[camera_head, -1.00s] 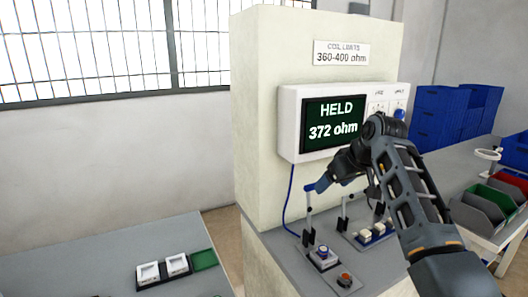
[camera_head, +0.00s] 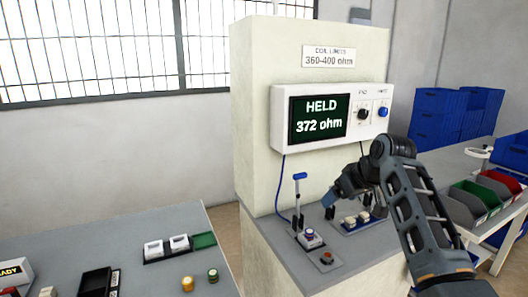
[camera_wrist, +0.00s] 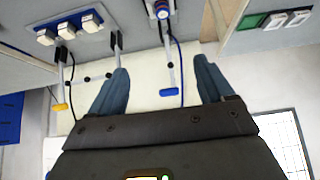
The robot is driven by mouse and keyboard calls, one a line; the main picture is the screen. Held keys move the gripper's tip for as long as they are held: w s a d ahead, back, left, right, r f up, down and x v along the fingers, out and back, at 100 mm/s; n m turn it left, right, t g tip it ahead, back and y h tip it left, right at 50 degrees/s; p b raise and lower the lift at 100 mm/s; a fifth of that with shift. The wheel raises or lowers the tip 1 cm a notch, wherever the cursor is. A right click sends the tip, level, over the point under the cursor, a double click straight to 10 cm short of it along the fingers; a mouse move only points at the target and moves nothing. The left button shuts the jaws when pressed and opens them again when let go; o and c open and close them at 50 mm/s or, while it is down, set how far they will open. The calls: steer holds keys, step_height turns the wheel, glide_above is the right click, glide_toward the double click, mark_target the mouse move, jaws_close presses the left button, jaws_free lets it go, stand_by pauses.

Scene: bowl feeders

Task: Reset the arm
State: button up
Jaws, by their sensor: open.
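My gripper (camera_head: 330,203) is in front of the test stand, right of the blue-handled lever (camera_head: 299,178), with a gap between them. The lever stands upright. In the wrist view my gripper (camera_wrist: 160,82) has its two blue fingers wide apart with nothing held. The blue-handled lever (camera_wrist: 169,92) shows beyond the opening, apart from both fingers. A purple-topped coil (camera_head: 310,236) sits in the fixture by the lever. The screen (camera_head: 318,117) reads HELD, 372 ohm. My arm hides part of the stand's right side.
A red button (camera_head: 327,257) is at the stand's front. A yellow-handled lever (camera_wrist: 58,107) shows in the wrist view. Right are bins (camera_head: 470,203) and blue crates (camera_head: 437,118). The left table (camera_head: 120,240) holds white blocks (camera_head: 179,243), a black tray (camera_head: 96,282) and two small coils.

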steer(key=s+a+f+m+t, duration=0.1)
steer(key=s+f, duration=0.5)
steer(key=f, duration=0.3)
steer(key=s+a+f+m+t, duration=0.1)
steer(key=s+f, duration=0.6)
steer(key=f, duration=0.2)
steer(key=s+f+m+t+h, duration=0.1)
steer(key=s+f, duration=0.3)
steer(key=s, duration=0.5)
steer(key=s+f+m+t+h, duration=0.1)
steer(key=s+f, duration=0.2)
steer(key=s, duration=0.7)
steer(key=s+d+r+t, duration=0.1)
steer(key=s+r, duration=0.1)
steer(key=s, duration=0.7)
steer(key=s+d+r+t, duration=0.1)
steer(key=s+r, duration=0.2)
steer(key=s, duration=0.7)
steer(key=s+d+r+t+h, duration=0.1)
steer(key=s+r+t, duration=0.1)
steer(key=s+r, duration=1.1)
steer(key=shift+r+m, duration=0.4)
steer(key=shift+r, duration=0.5)
